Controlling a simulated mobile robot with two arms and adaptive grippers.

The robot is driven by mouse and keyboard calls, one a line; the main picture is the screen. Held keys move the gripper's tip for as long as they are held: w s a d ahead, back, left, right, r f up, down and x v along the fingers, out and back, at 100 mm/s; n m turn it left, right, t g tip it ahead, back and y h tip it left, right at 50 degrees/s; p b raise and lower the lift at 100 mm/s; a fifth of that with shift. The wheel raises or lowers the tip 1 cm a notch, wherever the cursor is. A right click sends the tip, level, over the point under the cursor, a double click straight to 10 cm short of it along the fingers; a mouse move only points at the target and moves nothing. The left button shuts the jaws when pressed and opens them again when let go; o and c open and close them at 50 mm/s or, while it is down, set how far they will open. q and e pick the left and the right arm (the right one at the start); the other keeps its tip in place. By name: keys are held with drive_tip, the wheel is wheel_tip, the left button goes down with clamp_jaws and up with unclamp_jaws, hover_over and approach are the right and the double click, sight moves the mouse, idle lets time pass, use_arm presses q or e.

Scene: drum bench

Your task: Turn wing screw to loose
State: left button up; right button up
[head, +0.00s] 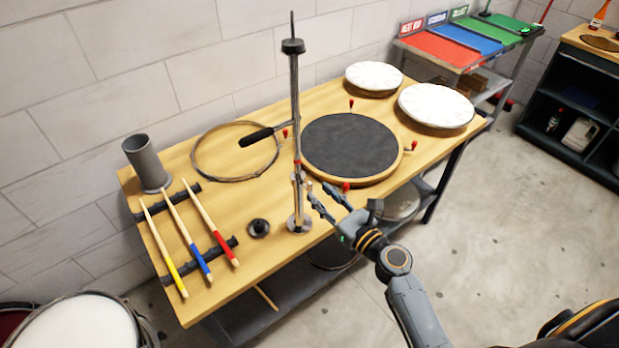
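A metal stand rises from the table on a round base (299,223), with a thin upright pole (295,105). A small metal fitting (298,177) sits low on the pole, and a small red part shows just above it. Which of these is the wing screw is too small to tell. My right gripper (319,190) is close to the right of the pole's lower part, its two fingers apart and pointing toward it. I see nothing between the fingers, and cannot tell whether a tip touches the stand. My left gripper is not in view.
A dark round pad (350,148) with red-tipped fittings lies behind my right gripper. A wire hoop (236,176), grey cup (146,163), black knob (259,228) and three drumsticks (187,236) are left of the stand. Two white drumheads (436,104) are at the table's far right.

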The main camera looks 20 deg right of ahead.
sight(312, 186)
drive_tip(key=shift+x, duration=2.75)
clamp_jaws()
